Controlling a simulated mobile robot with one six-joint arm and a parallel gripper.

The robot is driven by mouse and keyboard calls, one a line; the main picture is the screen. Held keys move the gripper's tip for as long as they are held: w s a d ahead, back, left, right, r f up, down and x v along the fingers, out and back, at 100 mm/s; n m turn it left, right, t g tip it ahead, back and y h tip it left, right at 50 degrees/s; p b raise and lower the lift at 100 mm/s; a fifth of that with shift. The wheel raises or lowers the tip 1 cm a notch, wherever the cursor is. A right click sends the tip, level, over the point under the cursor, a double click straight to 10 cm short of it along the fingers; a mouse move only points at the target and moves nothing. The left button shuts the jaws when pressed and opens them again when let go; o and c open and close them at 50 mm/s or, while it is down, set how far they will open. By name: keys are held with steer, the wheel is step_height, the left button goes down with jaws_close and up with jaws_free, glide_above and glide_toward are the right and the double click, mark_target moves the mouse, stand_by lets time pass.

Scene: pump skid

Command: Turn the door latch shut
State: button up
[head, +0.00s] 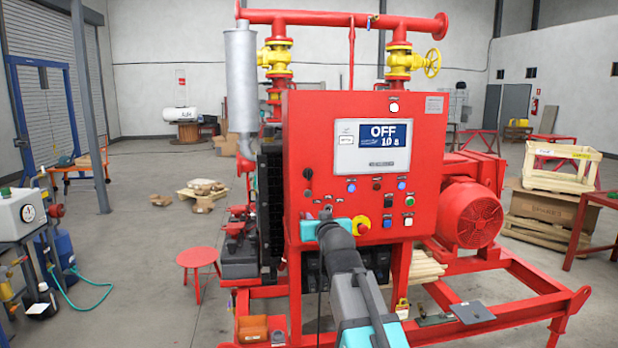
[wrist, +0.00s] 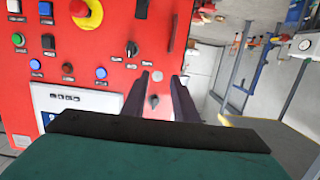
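The red control cabinet (head: 430,130) faces me, its door shut as far as I can see. A small black knob (head: 308,173) near the door's left edge looks like the latch. In the wrist view, which shows the panel upside down, this black latch knob (wrist: 153,101) appears between the two dark fingers, with a grey round lock (wrist: 157,76) beside it. My gripper (wrist: 161,82) is open and empty, pointing at the panel. Whether the fingers touch the panel is unclear. In the head view my gripper (head: 320,222) is below the latch, its fingertips mostly hidden.
A red emergency stop on a yellow ring (head: 361,226), selector switches (head: 327,212) and coloured buttons (head: 401,185) sit close by on the panel. The screen (head: 372,147) reads OFF. A red motor (head: 471,213) stands to the right. A red stool (head: 197,258) stands left on open floor.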

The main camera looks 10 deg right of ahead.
steer(key=t, duration=0.2)
glide_toward(309, 174)
steer(key=s, duration=0.5)
steer(key=shift+r, duration=0.1)
steer(key=shift+w, duration=0.15)
steer(key=shift+w+p, duration=2.2)
steer(key=shift+w, duration=4.65)
jaws_close()
